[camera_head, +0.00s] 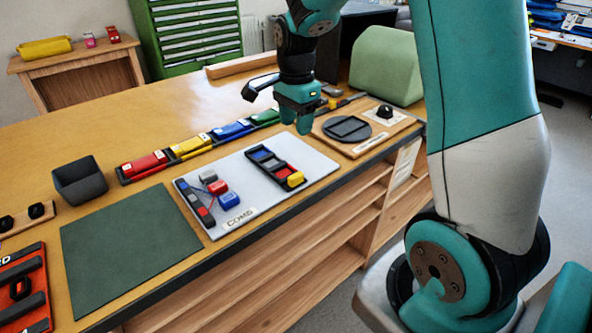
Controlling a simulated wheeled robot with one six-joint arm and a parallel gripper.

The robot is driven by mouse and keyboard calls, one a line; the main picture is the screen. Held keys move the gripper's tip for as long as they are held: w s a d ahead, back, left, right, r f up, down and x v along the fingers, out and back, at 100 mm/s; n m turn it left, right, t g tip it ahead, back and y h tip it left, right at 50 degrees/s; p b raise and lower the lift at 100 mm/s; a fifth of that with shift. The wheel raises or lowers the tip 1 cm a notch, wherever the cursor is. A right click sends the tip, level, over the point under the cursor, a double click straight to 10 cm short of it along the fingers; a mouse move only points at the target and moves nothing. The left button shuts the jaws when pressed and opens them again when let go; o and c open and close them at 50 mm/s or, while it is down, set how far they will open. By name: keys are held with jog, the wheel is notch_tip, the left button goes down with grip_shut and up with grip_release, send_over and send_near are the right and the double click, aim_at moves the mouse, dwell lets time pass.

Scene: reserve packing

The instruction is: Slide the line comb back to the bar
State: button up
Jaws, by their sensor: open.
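A grey board (315,160) with a label reading "COMB" (237,217) lies on the bench. On its left edge is a dark strip with coloured cells (187,195). Beside it are a red block (217,188), a blue block (229,201) and a small grey block (208,176), with thin lines near them. A longer dark rack with coloured cells (263,155) lies further right, with a yellow block (295,179) at its near end. I cannot tell which dark piece is the comb and which the bar. My gripper (296,126) is open and empty above the board's far right side.
Red, yellow, blue and green bins (188,147) stand in a row behind the board. A dark open box (80,182) and a green mat (130,245) lie left. A wooden board with a round dark plate (347,129) and a green padded block (386,66) stand right.

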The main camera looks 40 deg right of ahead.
aim_at(296, 175)
notch_tip(296, 175, down, 15)
jog(key=shift+a+r+p, duration=0.1)
jog(key=shift+p, duration=0.65)
grip_shut()
